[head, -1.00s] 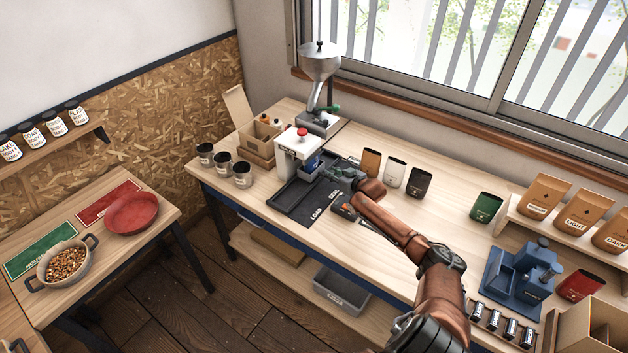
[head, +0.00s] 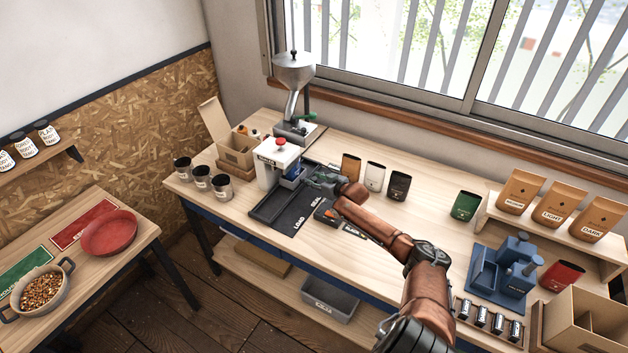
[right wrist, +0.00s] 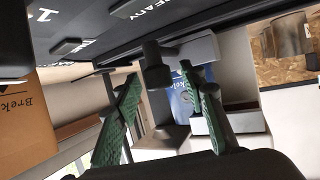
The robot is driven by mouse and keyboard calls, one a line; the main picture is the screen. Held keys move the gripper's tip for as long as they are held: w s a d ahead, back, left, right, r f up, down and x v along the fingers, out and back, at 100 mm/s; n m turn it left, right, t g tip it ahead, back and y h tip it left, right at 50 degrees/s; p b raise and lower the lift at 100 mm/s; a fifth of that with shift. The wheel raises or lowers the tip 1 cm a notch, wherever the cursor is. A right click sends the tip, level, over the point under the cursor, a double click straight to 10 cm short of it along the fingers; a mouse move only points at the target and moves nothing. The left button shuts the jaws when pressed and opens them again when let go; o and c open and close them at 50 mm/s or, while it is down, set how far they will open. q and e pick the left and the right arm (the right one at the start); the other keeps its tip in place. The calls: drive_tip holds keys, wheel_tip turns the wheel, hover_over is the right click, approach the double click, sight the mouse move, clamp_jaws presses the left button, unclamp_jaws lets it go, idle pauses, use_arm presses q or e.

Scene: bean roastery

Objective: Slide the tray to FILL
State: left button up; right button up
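A dark track (head: 291,212) lettered LOAD and SEAL lies on the workbench. No FILL lettering is readable. A blue pouch (right wrist: 182,102) shows behind the fingers. My left gripper is out of view.
A metal hopper (head: 293,76) stands behind the sealer. Dark cups (head: 201,178) and an open carton (head: 236,151) are to the left. Orange (head: 351,167), white (head: 375,176) and black (head: 399,185) pouches stand behind my right arm.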

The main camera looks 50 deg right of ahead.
drive_tip(key=v, duration=1.2)
drive_tip(key=shift+f, duration=0.1)
